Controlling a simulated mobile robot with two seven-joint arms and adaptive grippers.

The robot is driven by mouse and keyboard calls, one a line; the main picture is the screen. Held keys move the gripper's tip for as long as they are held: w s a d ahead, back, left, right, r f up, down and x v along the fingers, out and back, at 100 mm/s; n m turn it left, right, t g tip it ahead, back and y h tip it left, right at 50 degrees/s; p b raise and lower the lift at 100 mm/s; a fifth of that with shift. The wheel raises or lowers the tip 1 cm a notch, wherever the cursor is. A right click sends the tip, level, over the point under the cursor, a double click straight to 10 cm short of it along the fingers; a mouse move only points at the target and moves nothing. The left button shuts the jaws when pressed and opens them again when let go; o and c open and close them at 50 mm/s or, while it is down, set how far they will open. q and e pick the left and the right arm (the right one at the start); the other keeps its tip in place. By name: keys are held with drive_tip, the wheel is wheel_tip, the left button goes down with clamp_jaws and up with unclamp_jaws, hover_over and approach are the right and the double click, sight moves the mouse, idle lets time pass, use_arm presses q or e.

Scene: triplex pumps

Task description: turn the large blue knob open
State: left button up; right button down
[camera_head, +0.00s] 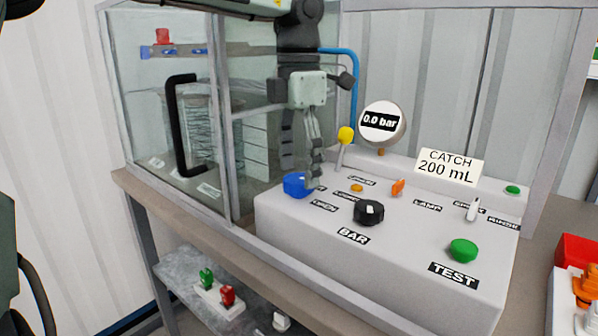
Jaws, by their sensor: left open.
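The large blue knob (298,185) sits on the left part of the white control panel (400,255), near its back left edge. My left gripper (313,180) comes down from above, with its fingertips at the right side of the blue knob. The fingers overlap the knob's right edge in the picture; I cannot tell whether they touch it. The gripper is open, though its fingers look close together from this angle. The knob's far right side is partly hidden by the fingers. My right gripper is not in view.
Beside the knob are a yellow-tipped lever (345,136), a black BAR knob (369,212) and a green TEST button (463,250). A gauge (382,122) reads 0.0 bar. A glass cabinet with a black handle (182,125) stands left. A CATCH 200 mL sign (449,167) stands behind.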

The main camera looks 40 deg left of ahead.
use_arm(q)
drive_tip(key=shift+f, duration=0.8)
drive_tip(key=c, duration=1.1)
drive_tip(key=shift+c, duration=0.3)
drive_tip(key=shift+m, duration=2.8)
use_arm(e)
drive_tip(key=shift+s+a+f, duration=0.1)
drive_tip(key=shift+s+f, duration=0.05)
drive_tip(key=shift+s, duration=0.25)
use_arm(q)
drive_tip(key=shift+m, duration=0.3)
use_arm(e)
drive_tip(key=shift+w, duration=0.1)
